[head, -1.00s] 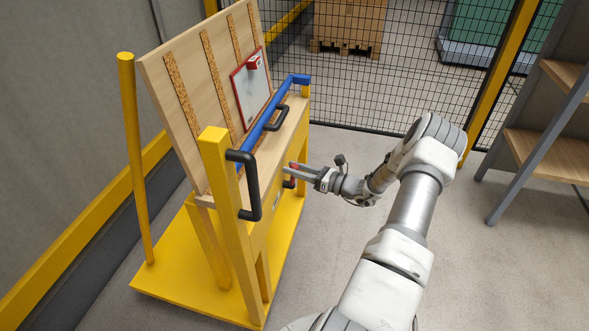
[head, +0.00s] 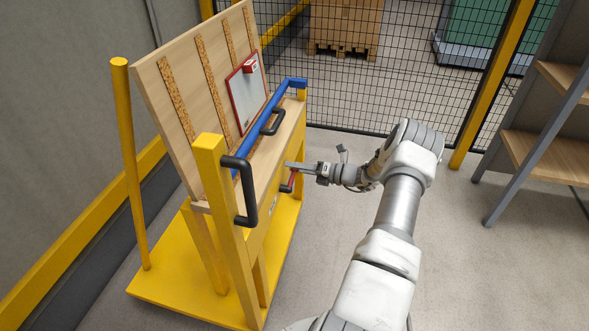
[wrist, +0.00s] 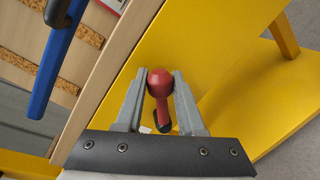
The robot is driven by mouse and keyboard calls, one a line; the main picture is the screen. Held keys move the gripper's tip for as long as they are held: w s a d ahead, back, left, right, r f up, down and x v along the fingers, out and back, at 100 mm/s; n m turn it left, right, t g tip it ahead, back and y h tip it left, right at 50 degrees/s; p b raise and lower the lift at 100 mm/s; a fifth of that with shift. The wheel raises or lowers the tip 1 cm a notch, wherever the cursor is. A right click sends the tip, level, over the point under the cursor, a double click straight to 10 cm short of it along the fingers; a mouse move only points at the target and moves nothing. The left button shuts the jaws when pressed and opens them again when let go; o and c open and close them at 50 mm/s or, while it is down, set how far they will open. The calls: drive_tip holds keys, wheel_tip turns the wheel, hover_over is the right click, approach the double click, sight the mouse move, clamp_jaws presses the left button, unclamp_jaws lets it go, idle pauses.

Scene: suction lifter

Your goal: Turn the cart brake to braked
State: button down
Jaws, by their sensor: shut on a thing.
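The yellow cart (head: 209,165) stands left of my arm. Its brake lever (head: 291,180) is on the side panel facing me, red with a dark lower end. My gripper (head: 289,165) reaches it from the right. In the wrist view the lever's round red knob (wrist: 160,80) sits between the two grey fingers of my gripper (wrist: 160,75), which are shut on it. The lever's lower part shows beyond the knob, against the yellow panel. I cannot read the brake's setting from these views.
A black handle (head: 245,203) juts from the cart's near post, and a blue bar (head: 249,150) runs along the cart's top. The wooden board (head: 180,80) leans above. A shelf (head: 545,155) stands at the right. Bare floor lies between it and the cart.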

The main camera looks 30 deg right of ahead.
drive_tip(key=f+m+b, duration=0.1)
drive_tip(key=w+d+f+m, duration=0.1)
drive_tip(key=m, duration=0.1)
drive_tip(key=shift+f+g+b, duration=0.15)
drive_tip(key=shift+g+b, duration=0.25)
drive_tip(key=shift+w+d+f+m+g+y+b, duration=0.15)
drive_tip(key=shift+f+m+y+b, duration=0.1)
drive_tip(key=shift+f+m+b, duration=0.25)
drive_tip(key=shift+s+d+f+m+g+y+b, duration=0.15)
drive_tip(key=shift+f+m+y+b, duration=0.15)
drive_tip(key=shift+m, duration=0.4)
drive_tip(key=shift+w, duration=0.1)
drive_tip(key=c, duration=0.8)
unclamp_jaws()
drive_tip(key=p+v, duration=0.3)
drive_tip(key=v, duration=1.4)
drive_tip(key=shift+s, duration=0.2)
drive_tip(key=shift+r, duration=0.15)
drive_tip(key=shift+d, duration=0.1)
